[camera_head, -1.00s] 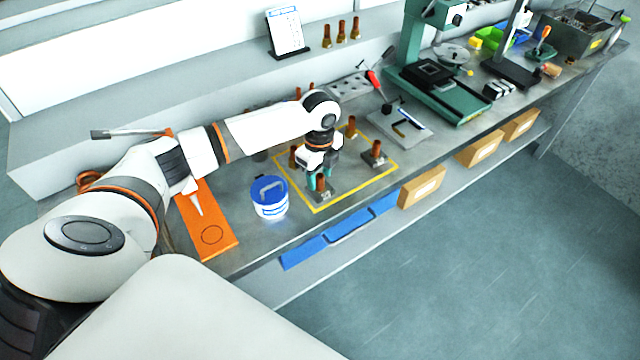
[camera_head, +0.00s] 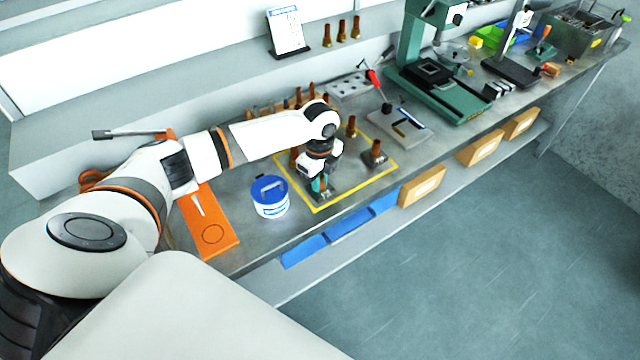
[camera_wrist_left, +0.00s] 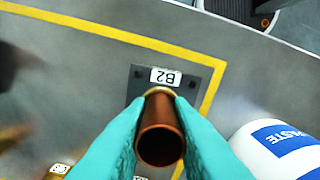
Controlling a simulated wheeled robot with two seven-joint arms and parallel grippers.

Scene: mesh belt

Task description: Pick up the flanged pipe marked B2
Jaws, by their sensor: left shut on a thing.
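The flanged pipe marked B2 (camera_wrist_left: 160,146) is a copper-brown tube on a dark square flange plate; its white B2 label (camera_wrist_left: 165,76) is readable in the left wrist view. It stands inside the yellow outline, near the corner closest to the white tub. My left gripper (camera_head: 319,187) reaches down over it, and in the left wrist view its teal fingers (camera_wrist_left: 161,125) are closed on either side of the tube. In the head view the pipe is mostly hidden by the gripper. My right gripper is not in view.
Other flanged pipes (camera_head: 375,153) stand inside the yellow outline (camera_head: 352,194). A white tub with a blue lid (camera_head: 270,197) stands left of the outline. An orange board (camera_head: 208,230) lies further left. A green press (camera_head: 440,85) stands to the right.

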